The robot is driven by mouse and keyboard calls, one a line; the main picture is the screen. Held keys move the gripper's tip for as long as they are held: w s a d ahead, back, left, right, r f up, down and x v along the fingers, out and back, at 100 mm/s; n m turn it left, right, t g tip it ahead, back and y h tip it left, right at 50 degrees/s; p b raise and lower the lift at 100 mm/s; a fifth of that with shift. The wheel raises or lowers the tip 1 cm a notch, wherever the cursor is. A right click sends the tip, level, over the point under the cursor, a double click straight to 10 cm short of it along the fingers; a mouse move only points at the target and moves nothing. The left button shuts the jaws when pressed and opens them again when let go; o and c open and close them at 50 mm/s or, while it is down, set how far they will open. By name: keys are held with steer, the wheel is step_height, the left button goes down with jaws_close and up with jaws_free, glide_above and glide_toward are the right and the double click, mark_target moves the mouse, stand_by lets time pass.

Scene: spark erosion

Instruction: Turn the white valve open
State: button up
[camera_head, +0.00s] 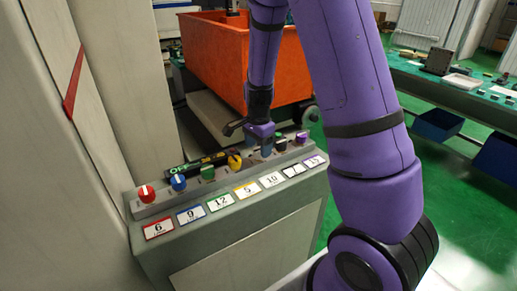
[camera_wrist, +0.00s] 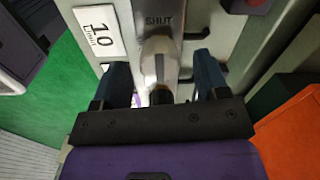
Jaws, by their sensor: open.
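The white valve shows in the wrist view as a pale grey-white handle (camera_wrist: 158,48) just below the word SHUT on the panel. My gripper (camera_wrist: 163,78) is open, with its two dark blue fingers on either side of the handle. A gap seems to show on both sides; touch cannot be told. A label reading 10 L/min (camera_wrist: 99,31) lies beside the valve. In the head view my gripper (camera_head: 264,143) is over the row of valves, above the label 10 (camera_head: 271,180), and largely hides the white valve.
The panel (camera_head: 238,217) also carries a red valve (camera_head: 146,194), a blue valve (camera_head: 178,183), a green valve (camera_head: 207,173), a yellow valve (camera_head: 234,162) and a purple valve (camera_head: 301,138). An orange bin (camera_head: 215,62) stands behind; a tall cabinet wall is at left.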

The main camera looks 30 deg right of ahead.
steer(key=shift+f, duration=0.55)
steer(key=c, duration=0.9)
steer(key=shift+c, duration=0.2)
